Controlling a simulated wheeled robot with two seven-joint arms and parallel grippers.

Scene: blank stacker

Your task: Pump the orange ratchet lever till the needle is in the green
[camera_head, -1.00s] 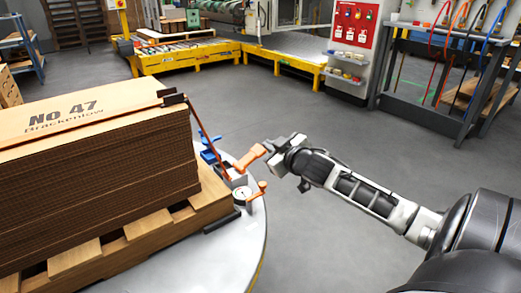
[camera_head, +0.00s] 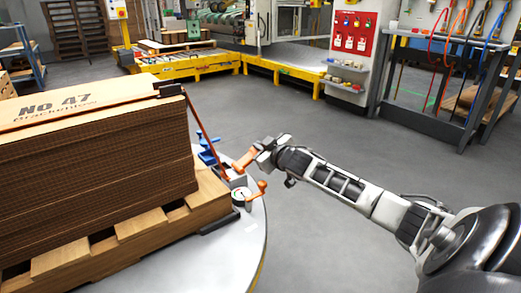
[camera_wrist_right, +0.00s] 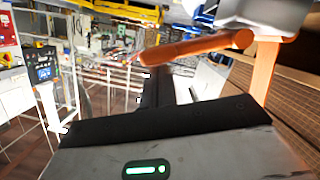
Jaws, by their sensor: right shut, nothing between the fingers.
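The orange ratchet lever (camera_head: 245,161) rises to the right from the small tensioner at the corner of a strapped cardboard stack. It also crosses the top of the right wrist view (camera_wrist_right: 190,45). My right gripper (camera_head: 260,147) is shut and empty, right at the lever's outer end. I cannot tell whether it touches the lever. A round white gauge (camera_head: 240,196) sits at the tensioner's near side; its needle and green zone are too small to read. A second orange handle (camera_head: 259,188) is beside the gauge. My left gripper is out of view.
The cardboard stack (camera_head: 95,165) stands on a wooden pallet (camera_head: 140,222) on a round grey table (camera_head: 240,240). An orange-red strap (camera_head: 207,140) runs down to the tensioner, beside a blue part (camera_head: 208,155). The floor to the right is open.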

